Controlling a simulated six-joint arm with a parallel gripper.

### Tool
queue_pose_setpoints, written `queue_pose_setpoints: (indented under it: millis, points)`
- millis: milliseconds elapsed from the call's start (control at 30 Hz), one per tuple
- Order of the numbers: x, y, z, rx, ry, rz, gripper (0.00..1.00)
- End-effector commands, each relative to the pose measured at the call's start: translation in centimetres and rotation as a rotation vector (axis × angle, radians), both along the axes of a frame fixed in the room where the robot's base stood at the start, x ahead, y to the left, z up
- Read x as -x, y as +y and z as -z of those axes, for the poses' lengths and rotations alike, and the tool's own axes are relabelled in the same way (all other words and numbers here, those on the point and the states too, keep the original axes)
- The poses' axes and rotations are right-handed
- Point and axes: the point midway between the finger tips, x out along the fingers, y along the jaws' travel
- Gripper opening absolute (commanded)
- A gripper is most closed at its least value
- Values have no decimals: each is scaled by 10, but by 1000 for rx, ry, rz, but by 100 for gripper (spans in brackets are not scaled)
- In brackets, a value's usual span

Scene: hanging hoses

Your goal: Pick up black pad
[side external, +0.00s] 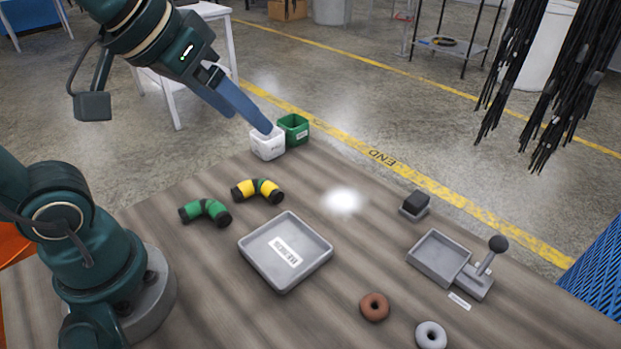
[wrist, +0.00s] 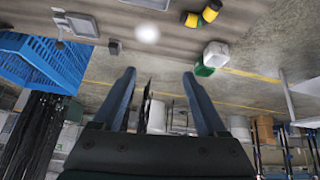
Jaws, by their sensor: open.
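The black pad (side external: 416,201) rests on a small grey holder (side external: 413,213) at the right part of the table in the side view. It also shows small and dark in the wrist view (wrist: 115,47), near the table's edge. My gripper (side external: 262,122) is in the air over the back left of the table, in front of the white and green boxes in the side view, well apart from the pad. In the wrist view its two blue fingers (wrist: 160,76) are spread with nothing between them.
A grey tray (side external: 318,251), a grey box with a black-knobbed lever (side external: 484,269), two rings (side external: 374,307), green (side external: 190,211) and yellow (side external: 243,192) elbow pieces, and a white box (side external: 267,146) and green box (side external: 304,131) stand on the table. Black hoses (side external: 565,85) hang beyond it.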

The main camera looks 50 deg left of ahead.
Motion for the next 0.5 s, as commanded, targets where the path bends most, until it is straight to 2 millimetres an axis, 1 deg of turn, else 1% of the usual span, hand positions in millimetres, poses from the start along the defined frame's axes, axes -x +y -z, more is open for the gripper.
queue_pose_setpoints:
  millis: [33,100,233,367,400,467,500]
  points:
    - [-16,-2,-9,4,-3,-3,75]
    - [-37,-6,-18,13,-10,-11,75]
    - [-77,-17,-27,24,-13,-18,75]
    - [-117,-32,-25,32,-6,-17,75]
    - [-128,-37,-23,35,-2,-16,75]
    - [-145,-46,-17,37,5,-12,75]
    - [-156,-52,-11,38,10,-9,75]
